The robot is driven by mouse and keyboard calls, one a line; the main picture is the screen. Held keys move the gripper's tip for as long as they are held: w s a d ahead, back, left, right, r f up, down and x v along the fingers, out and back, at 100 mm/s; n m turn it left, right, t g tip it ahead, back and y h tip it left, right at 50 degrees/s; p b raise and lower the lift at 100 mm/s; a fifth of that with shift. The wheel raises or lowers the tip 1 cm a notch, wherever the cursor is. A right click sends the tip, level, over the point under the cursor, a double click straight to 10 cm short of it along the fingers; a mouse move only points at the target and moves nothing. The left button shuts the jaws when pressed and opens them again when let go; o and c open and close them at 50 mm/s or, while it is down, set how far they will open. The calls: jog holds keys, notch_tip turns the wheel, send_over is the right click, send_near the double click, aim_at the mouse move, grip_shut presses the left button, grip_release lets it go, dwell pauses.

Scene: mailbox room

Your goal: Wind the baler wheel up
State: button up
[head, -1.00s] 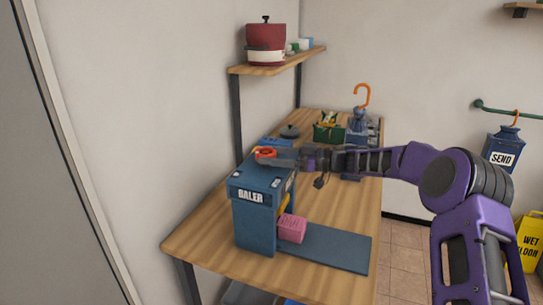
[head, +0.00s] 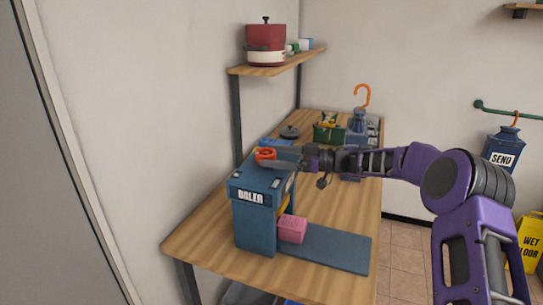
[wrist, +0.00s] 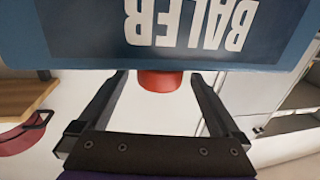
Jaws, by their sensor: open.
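The blue baler (head: 253,222) stands on the wooden table, with its name on the front. Its red-orange wheel (head: 265,154) sits on top. My gripper (head: 283,163) is at the baler's top, beside the wheel, reaching in from the right. In the wrist view, my gripper (wrist: 160,85) is open, its two dark fingers apart on either side of a red round part (wrist: 160,81), probably the wheel. There are visible gaps between it and both fingers. The baler's front (wrist: 190,28) shows upside down in the wrist view. A pink block (head: 292,229) sits at the baler's opening.
A flat blue plate (head: 325,250) extends right from the baler. Behind it on the table are a dark lid (head: 289,132), a green crate (head: 327,133) and a blue weight with an orange hook (head: 361,97). A shelf (head: 280,64) with a red pot is above.

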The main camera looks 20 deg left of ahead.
jog(key=w+d, duration=0.1)
jog(key=d, duration=1.5)
jog(key=shift+w+d, duration=0.25)
jog(key=shift+w, duration=0.05)
